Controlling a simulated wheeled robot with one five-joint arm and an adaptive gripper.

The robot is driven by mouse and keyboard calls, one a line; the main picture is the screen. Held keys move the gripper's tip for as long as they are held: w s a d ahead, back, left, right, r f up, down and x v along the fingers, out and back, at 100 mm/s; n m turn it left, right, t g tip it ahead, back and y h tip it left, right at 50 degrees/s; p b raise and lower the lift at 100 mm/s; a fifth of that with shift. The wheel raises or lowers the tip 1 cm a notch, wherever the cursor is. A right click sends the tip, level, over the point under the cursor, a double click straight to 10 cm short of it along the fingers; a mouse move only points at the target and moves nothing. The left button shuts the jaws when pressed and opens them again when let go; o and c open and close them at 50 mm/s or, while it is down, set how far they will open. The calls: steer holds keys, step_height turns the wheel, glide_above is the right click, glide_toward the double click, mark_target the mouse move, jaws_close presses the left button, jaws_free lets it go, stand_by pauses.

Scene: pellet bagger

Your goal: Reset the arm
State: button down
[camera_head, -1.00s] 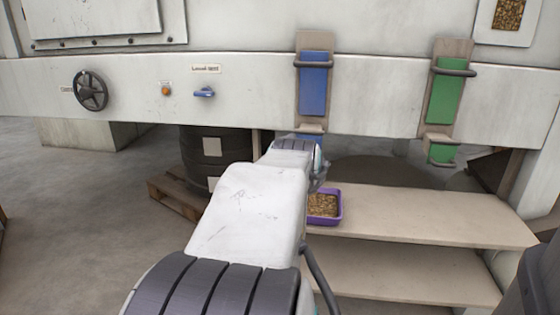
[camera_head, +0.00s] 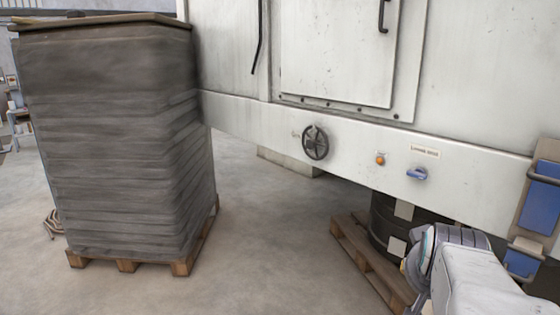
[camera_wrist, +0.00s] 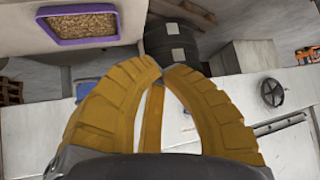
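My arm (camera_head: 470,275) reaches in at the lower right of the head view, beside the bagger's front beam. The head view does not show my fingers. In the wrist view, my gripper (camera_wrist: 164,68) has two yellow fingers with their tips together. Nothing is held between them.
A wrapped stack (camera_head: 120,140) on a pallet stands at left. A black drum (camera_head: 388,225) on a pallet (camera_head: 360,252) is near my arm. A purple pellet tray (camera_wrist: 87,40) is upper left in the wrist view.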

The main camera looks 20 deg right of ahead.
steer(key=s+a+r+n+y+p, duration=0.1)
steer(key=a+r+n+y+p, duration=0.1)
steer(key=a+p, duration=0.5)
steer(key=s+a+r+n+g+y+p, duration=0.1)
steer(key=a+r+n+p, duration=0.3)
steer(key=a, duration=0.6)
steer(key=s+a+r+n+g+y+p, duration=0.1)
steer(key=s+a+r+n+y+p, duration=0.2)
steer(key=a+r+p, duration=0.4)
steer(key=shift+a+n+y+p, duration=0.3)
steer(key=shift+a+p, duration=0.35)
steer(key=shift+p, duration=0.75)
steer(key=shift+s, duration=0.1)
